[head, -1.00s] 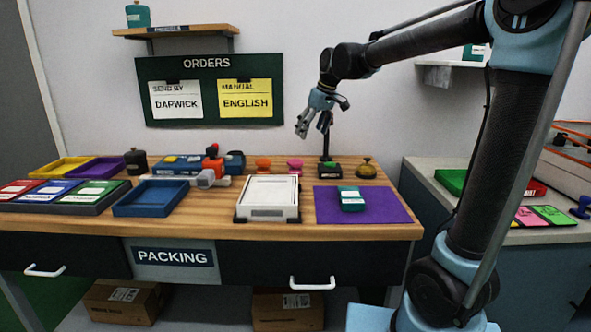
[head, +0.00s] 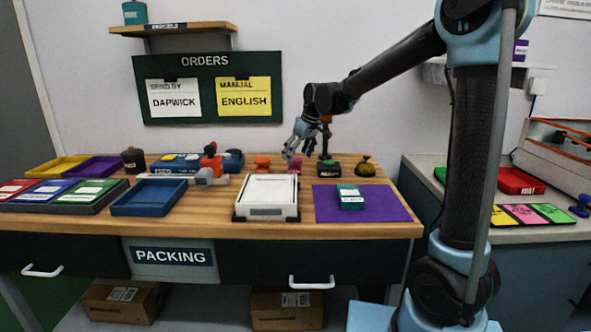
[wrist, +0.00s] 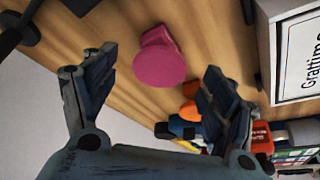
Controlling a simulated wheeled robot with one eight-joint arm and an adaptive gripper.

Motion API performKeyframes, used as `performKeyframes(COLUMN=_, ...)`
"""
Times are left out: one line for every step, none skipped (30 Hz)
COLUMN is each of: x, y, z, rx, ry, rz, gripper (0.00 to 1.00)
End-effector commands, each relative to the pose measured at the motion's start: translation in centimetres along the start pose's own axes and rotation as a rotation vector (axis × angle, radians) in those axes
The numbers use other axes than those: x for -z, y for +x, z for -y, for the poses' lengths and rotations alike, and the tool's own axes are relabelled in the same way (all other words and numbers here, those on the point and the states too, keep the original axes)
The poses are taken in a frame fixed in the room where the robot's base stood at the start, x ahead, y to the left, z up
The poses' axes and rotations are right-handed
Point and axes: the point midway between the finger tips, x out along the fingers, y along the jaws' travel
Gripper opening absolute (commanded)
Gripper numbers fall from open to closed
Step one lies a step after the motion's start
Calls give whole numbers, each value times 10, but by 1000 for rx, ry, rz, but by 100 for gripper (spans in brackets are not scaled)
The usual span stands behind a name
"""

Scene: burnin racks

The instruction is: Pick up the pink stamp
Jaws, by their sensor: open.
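The pink stamp (wrist: 160,60) stands on the wooden bench. In the wrist view it shows between and beyond my two open fingers, apart from both. In the head view the pink stamp (head: 294,165) is small and partly hidden behind my gripper. My gripper (head: 292,154) is open and empty, just above the stamp and close to it. In the wrist view my gripper (wrist: 155,95) shows its two dark finger pads spread wide.
An orange stamp (head: 262,163) stands just left of the pink one. A purple mat (head: 385,205) holds a teal box (head: 350,197).

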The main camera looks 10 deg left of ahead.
Motion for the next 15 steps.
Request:
performKeyframes(x=0, y=3, z=0, rx=0, ry=0, rz=0, gripper=78)
performKeyframes(x=0, y=6, z=0, rx=0, ry=0, rz=0, gripper=78)
performKeyframes(x=0, y=10, z=0, rx=0, ry=0, rz=0, gripper=78)
performKeyframes(x=0, y=14, z=0, rx=0, ry=0, rz=0, gripper=78)
performKeyframes(x=0, y=18, z=0, rx=0, ry=0, rz=0, gripper=78)
performKeyframes(x=1, y=23, z=-1, rx=0, ry=0, rz=0, gripper=78)
performKeyframes(x=1, y=28, z=-1, rx=0, ry=0, rz=0, gripper=78)
performKeyframes(x=1, y=32, z=-1, rx=0, ry=0, rz=0, gripper=78)
performKeyframes(x=1, y=36, z=-1, rx=0, ry=0, rz=0, gripper=78)
performKeyframes(x=0, y=40, z=-1, rx=0, ry=0, rz=0, gripper=78)
performKeyframes(x=0, y=43, z=-1, rx=0, ry=0, rz=0, gripper=78)
performKeyframes(x=1, y=46, z=-1, rx=0, ry=0, rz=0, gripper=78)
performKeyframes(x=0, y=48, z=-1, rx=0, ry=0, rz=0, gripper=78)
performKeyframes(x=0, y=49, z=-1, rx=0, ry=0, rz=0, gripper=78)
performKeyframes(x=0, y=51, z=-1, rx=0, ry=0, rz=0, gripper=78)
